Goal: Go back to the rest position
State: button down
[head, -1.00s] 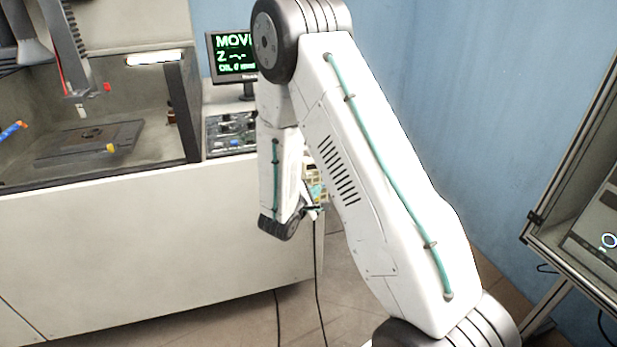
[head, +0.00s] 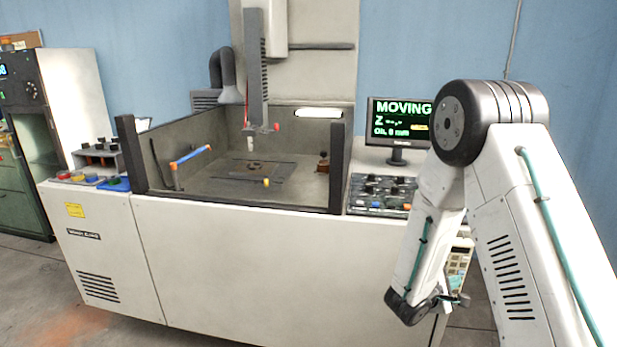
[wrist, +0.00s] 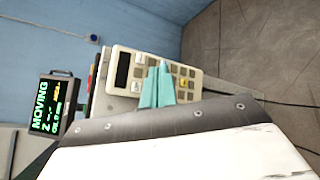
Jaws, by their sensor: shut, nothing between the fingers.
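My gripper (wrist: 158,86) shows in the wrist view as two teal fingers pressed together, with nothing between them. Behind the fingers is a beige keypad pendant (wrist: 125,88); I cannot tell how far apart they are. In the head view my arm is folded at the right, with its wrist low in front of the machine's right end. The gripper itself is mostly hidden there behind the wrist. The pendant (head: 459,262) shows partly beside my forearm.
The electrode machine (head: 240,250) fills the middle, with an open tank (head: 245,204) and a vertical head above it. A monitor (head: 398,122) reads MOVING; a control panel (head: 380,194) lies below it. A tall cabinet (head: 75,100) stands left. Floor shows at the lower left.

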jog(key=s+a+r+m+g+y, duration=0.1)
jog(key=s+r+m+g, duration=0.4)
jog(key=s, duration=0.5)
jog(key=s+a+r+m+g+y, duration=0.1)
jog(key=s+r+m+g+y, duration=0.15)
jog(key=s+r+g, duration=0.5)
jog(key=s+a+r+m+t+y, duration=0.5)
jog(key=s+a+r+y, duration=0.5)
jog(key=s+a, duration=0.5)
jog(key=shift+a+r+t, duration=0.5)
jog(key=shift+r+t, duration=0.45)
jog(key=shift+r, duration=0.35)
